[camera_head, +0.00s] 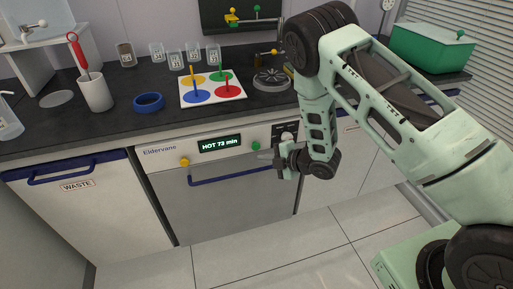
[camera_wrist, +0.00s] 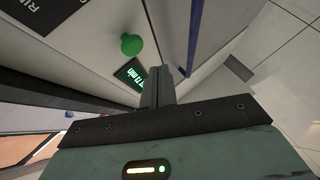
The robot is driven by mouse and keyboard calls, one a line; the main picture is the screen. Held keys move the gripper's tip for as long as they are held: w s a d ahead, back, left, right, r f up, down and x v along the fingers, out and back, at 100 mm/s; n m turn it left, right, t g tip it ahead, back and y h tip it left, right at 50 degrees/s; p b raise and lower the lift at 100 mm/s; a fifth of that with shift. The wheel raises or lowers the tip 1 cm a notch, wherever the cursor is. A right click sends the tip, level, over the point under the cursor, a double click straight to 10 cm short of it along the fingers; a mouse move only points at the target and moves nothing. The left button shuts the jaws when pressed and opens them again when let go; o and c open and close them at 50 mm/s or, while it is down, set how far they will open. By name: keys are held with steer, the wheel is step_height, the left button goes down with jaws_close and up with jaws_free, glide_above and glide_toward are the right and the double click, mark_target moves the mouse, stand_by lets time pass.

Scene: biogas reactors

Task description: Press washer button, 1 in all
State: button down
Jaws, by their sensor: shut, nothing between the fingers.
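The washer (camera_head: 225,200) is a grey front under the counter, marked Eldervane, with a blue bar handle (camera_head: 225,178). Its display (camera_head: 220,143) reads HOT 73 min. A round green button (camera_head: 255,146) sits right of the display and a yellow one (camera_head: 184,162) sits to the left. My gripper (camera_head: 265,156) is in front of the panel's right part, close to the green button. In the wrist view the green button (camera_wrist: 131,45) stands up from the panel, beside the shut, empty fingers (camera_wrist: 161,80). A gap shows between them. The display (camera_wrist: 131,74) is partly hidden behind the fingers.
On the dark counter are a blue ring (camera_head: 149,102), a white cup (camera_head: 95,92) with a red-handled tool, and a white board (camera_head: 212,102) with coloured discs. A green bin (camera_head: 430,48) stands at the right. Floor in front of the washer is clear.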

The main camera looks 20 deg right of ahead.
steer(key=s, duration=0.2)
steer(key=shift+s, duration=0.35)
stand_by(0.5)
